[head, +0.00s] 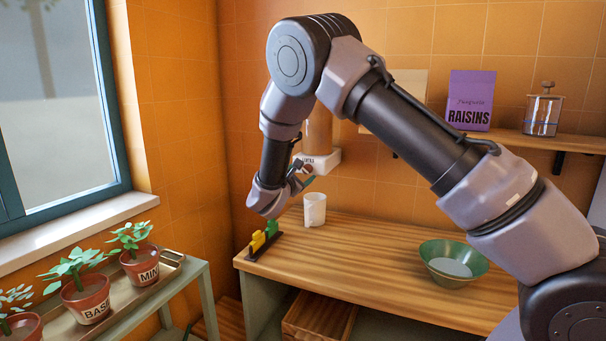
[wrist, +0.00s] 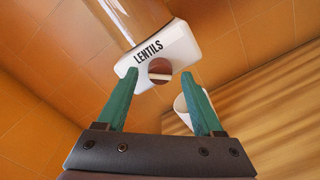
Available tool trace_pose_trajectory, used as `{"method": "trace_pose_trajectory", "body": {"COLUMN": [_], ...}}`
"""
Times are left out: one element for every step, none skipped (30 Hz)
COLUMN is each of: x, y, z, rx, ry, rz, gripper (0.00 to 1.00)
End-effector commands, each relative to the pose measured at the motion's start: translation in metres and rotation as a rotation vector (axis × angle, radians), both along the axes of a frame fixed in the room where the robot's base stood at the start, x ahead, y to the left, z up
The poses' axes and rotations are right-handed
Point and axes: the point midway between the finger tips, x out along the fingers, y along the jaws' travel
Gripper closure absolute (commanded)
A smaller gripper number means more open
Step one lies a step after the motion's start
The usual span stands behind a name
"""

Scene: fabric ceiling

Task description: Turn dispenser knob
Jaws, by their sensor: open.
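The dispenser (head: 325,158) is mounted on the orange tiled wall, with a clear tube above a white base. In the wrist view its white base (wrist: 178,48) reads LENTILS. A round reddish-brown knob (wrist: 159,66) with a pale bar across it is on its front. My gripper (wrist: 157,82) is open, its two green fingers spread with the knob beyond and between them in the picture. I cannot tell whether a finger touches it. In the head view my gripper (head: 304,176) is beside the dispenser, partly hidden by my wrist. A white cup (head: 315,209) stands on the counter below.
The wooden counter (head: 370,245) holds a green bowl (head: 453,262) and a yellow-and-green item in a dark holder (head: 263,241). A shelf above bears a purple raisins bag (head: 471,100) and a glass jar (head: 543,112). Potted herbs (head: 85,297) stand left, by the window.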

Motion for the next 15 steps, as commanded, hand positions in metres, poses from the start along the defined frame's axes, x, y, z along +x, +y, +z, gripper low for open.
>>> {"method": "trace_pose_trajectory", "body": {"x": [-0.002, -0.004, -0.008, -0.011, -0.016, -0.023, -0.028, -0.034, -0.042, -0.048, -0.054, -0.061, -0.067, -0.072, -0.078], "y": [0.001, 0.002, 0.004, 0.005, 0.007, 0.009, 0.011, 0.014, 0.017, 0.019, 0.021, 0.024, 0.026, 0.027, 0.029], "z": [0.0, 0.0, 0.0, 0.0, 0.0, 0.0, 0.0, 0.0, 0.0, 0.0, 0.0, 0.0, 0.0, 0.0, 0.0], "rx": [0.0, 0.0, 0.0, 0.001, 0.001, 0.0, -0.001, -0.001, -0.001, -0.001, -0.002, -0.001, -0.001, -0.001, -0.001], "ry": [0.0, 0.0, 0.0, 0.0, -0.001, 0.001, 0.001, 0.001, 0.001, 0.0, 0.001, 0.001, 0.0, 0.0, 0.001], "rz": [0.001, 0.001, 0.001, 0.001, 0.002, 0.003, 0.003, 0.004, 0.004, 0.004, 0.004, 0.004, 0.004, 0.004, 0.003], "gripper": [0.32, 0.32, 0.32, 0.32, 0.32, 0.32, 0.32, 0.32, 0.32, 0.32, 0.32, 0.32, 0.32, 0.32, 0.32]}}
